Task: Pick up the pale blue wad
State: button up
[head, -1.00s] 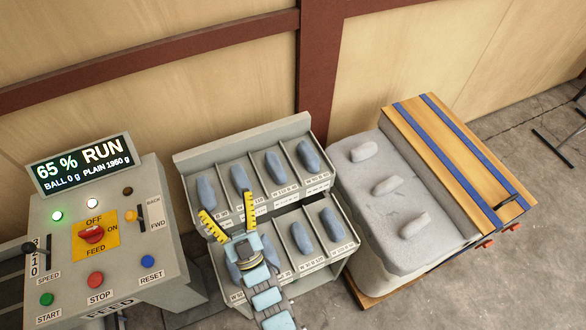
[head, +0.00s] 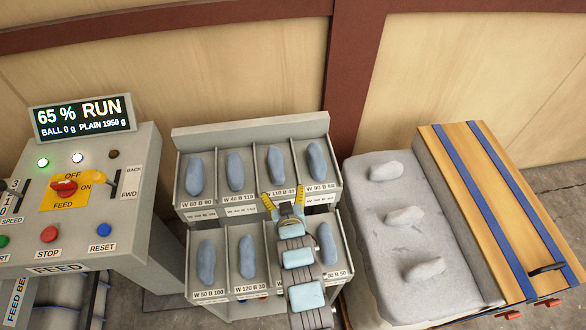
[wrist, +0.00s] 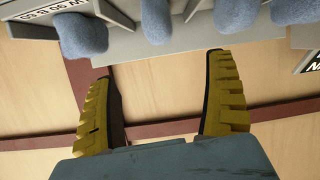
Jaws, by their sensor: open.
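Several blue-grey wads lie one to a compartment in a two-tier grey rack (head: 250,131). The upper row holds wads at far left (head: 195,176), second (head: 235,171), third (head: 276,166) and far right (head: 316,161). Lower wads show at left (head: 206,262), second (head: 247,256) and right (head: 327,243); my arm covers the third lower compartment. My gripper (head: 283,198) is open and empty, in front of the third upper compartment. In the wrist view, several wads (wrist: 80,33) lie beyond the open yellow fingers (wrist: 160,72), apart from them. Which wad is meant I cannot tell.
Right of the rack, a grey padded block (head: 370,230) bears three paler grey lumps (head: 386,171), beside a wooden board with blue straps (head: 500,200). A feed control console (head: 130,210) stands at left. A panelled wall (head: 180,70) rises behind the rack.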

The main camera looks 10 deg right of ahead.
jog(key=f, duration=0.1)
send_near(277, 171)
jog(key=w+r, duration=0.2)
jog(key=r, duration=0.1)
jog(key=shift+w+g, duration=0.15)
jog(key=shift+g, duration=0.15)
jog(key=shift+w+a+f, duration=0.1)
jog(key=shift+w+f, duration=0.05)
jog(key=shift+w, duration=0.6)
jog(key=shift+w+f, duration=0.3)
jog(key=shift+w, duration=0.05)
jog(key=shift+w+a+f, duration=0.1)
jog(key=shift+w+a, duration=0.05)
jog(key=shift+w, duration=0.55)
jog(key=shift+w+a+f, duration=0.1)
jog(key=shift+w+a, duration=0.05)
jog(key=shift+w, duration=0.55)
jog(key=shift+x, duration=1.25)
jog(key=c, duration=1.4)
